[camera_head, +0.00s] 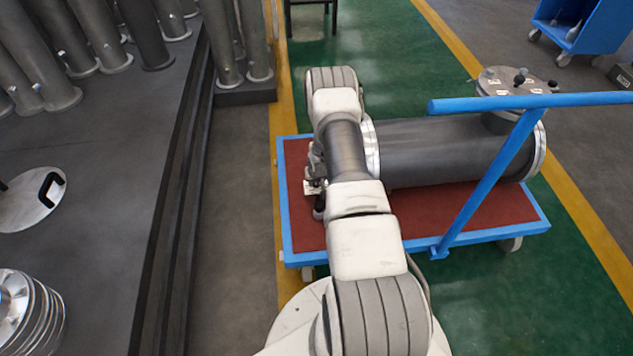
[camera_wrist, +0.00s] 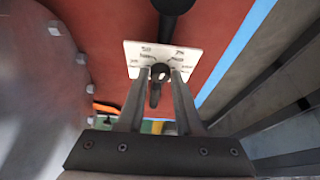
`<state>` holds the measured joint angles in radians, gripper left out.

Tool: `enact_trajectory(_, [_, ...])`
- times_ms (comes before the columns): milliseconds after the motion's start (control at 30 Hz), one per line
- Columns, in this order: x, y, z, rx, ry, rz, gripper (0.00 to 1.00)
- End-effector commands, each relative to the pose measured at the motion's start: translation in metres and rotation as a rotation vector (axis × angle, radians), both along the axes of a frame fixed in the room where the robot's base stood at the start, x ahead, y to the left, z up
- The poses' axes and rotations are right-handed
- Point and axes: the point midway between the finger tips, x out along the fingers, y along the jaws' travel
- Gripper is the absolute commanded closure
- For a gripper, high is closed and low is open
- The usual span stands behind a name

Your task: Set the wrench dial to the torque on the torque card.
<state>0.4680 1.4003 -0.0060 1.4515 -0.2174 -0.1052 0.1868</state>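In the wrist view, a dark dial knob (camera_wrist: 160,73) sits on a white plate (camera_wrist: 136,49) with small printed marks that I cannot read. A black bar (camera_wrist: 173,6) is beyond the plate. My gripper (camera_wrist: 160,76) has its two fingers on either side of the knob. They look slightly apart from it, and contact is not clear. In the head view, part of the white plate (camera_head: 309,187) shows left of my arm; my gripper is mostly hidden there. I cannot identify a separate torque card.
A grey flanged shell (camera_head: 450,150) lies on a blue-framed cart (camera_head: 520,226) with a red deck, right of my arm. The cart's blue handle (camera_head: 560,101) crosses above it. Grey pipes (camera_head: 145,35) and stacked flanges (camera_head: 30,310) occupy the left platform.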

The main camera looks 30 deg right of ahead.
Motion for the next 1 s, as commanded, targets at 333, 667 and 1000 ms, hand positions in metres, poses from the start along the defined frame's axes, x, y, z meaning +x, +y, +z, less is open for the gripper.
enact_trajectory(333, [-0.0001,0.0001,0.0001,0.0,0.0,0.0,1.0])
enact_trajectory(667, [0.0011,0.0033,-0.0006,-0.02,0.012,-0.136,1.0])
enact_trajectory(1000, [0.0006,0.0027,-0.0006,-0.035,0.02,-0.285,1.0])
